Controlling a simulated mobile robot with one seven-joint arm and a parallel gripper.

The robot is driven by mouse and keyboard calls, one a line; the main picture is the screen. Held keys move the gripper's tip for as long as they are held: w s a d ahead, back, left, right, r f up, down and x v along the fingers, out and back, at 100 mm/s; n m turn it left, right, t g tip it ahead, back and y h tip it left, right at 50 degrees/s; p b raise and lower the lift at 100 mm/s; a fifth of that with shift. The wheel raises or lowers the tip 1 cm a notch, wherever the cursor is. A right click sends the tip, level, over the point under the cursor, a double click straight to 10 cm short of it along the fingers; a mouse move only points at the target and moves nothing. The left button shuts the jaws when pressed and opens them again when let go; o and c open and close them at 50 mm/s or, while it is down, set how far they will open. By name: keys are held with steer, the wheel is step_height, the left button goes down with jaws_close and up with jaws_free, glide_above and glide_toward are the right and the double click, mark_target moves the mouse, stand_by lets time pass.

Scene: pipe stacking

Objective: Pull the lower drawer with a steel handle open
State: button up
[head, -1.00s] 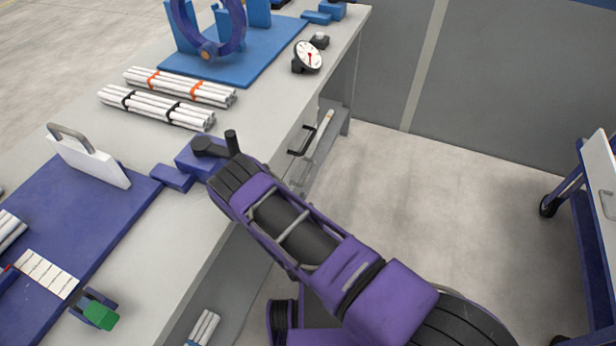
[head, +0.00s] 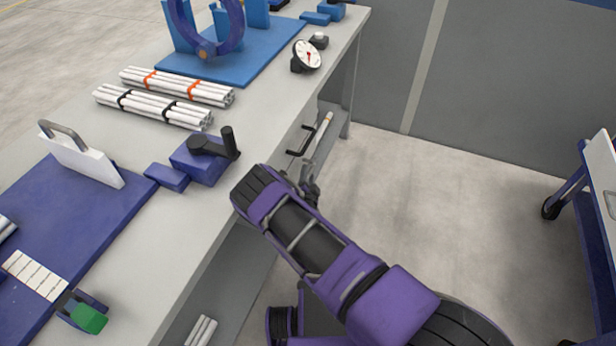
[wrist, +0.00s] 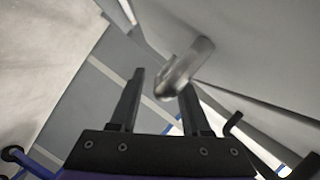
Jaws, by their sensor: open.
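A steel handle (wrist: 186,68) shows blurred in the wrist view, on a grey drawer front (wrist: 245,50). It lies close to the tips of my gripper (wrist: 162,82), nearer the right finger. The two fingers are apart and nothing is clamped between them. I cannot tell whether a finger touches the handle. In the head view my gripper (head: 311,187) is partly hidden behind my arm, low beside the bench front. The steel handle is hidden there. No gap at the drawer is visible.
A black handle (head: 302,140) sits on the bench front beyond my gripper. The bench top (head: 250,130) holds pipe bundles (head: 152,107), a blue clamp block (head: 205,158) and a dial gauge (head: 306,56). The floor to the right is clear up to a cart (head: 590,220).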

steer(key=shift+c, duration=0.3)
jaws_close()
stand_by(1.1)
